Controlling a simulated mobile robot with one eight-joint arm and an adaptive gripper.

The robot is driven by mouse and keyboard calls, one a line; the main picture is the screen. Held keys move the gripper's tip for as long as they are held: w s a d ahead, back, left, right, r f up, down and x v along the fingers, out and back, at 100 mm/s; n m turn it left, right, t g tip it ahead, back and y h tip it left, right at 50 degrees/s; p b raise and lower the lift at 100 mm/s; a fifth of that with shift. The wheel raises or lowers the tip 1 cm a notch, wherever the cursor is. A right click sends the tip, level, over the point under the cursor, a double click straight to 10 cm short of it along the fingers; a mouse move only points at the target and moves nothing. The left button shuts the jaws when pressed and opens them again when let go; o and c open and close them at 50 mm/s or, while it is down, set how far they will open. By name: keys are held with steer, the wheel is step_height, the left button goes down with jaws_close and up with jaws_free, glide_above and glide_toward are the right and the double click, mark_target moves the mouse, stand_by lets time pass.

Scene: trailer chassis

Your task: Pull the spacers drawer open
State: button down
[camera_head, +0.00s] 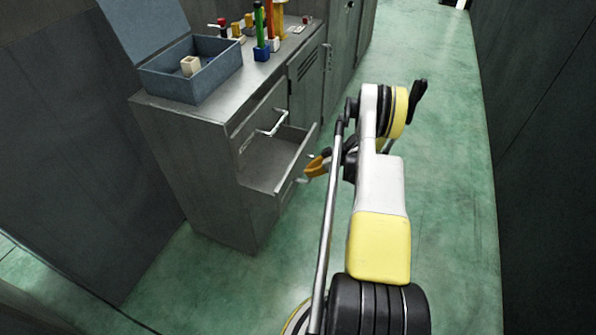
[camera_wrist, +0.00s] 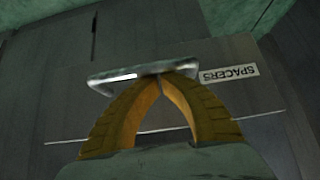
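The spacers drawer (camera_head: 296,163) is the lower drawer of the grey cabinet and stands well out, its inside visible and apparently empty. In the wrist view its grey front carries a white label reading SPACERS (camera_wrist: 229,74), upside down, beside a silver bar handle (camera_wrist: 122,74). My gripper (camera_wrist: 164,74) has its two orange fingers brought together at the handle, with the bar at the fingertips. In the head view my gripper (camera_head: 312,170) is at the drawer's front, partly hidden by my arm.
A closed drawer with a silver handle (camera_head: 272,124) is above. The cabinet top (camera_head: 262,77) holds an open blue box (camera_head: 196,82) with a pale block and several coloured pieces. Green floor (camera_head: 446,130) is clear to the right, up to a dark wall.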

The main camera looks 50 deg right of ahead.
steer(key=shift+s+d+f, duration=0.1)
steer(key=shift+s+d, duration=0.3)
steer(key=shift+s, duration=0.4)
steer(key=shift+s+d, duration=0.35)
steer(key=shift+s, duration=0.45)
steer(key=v, duration=1.2)
steer(key=shift+w, duration=0.1)
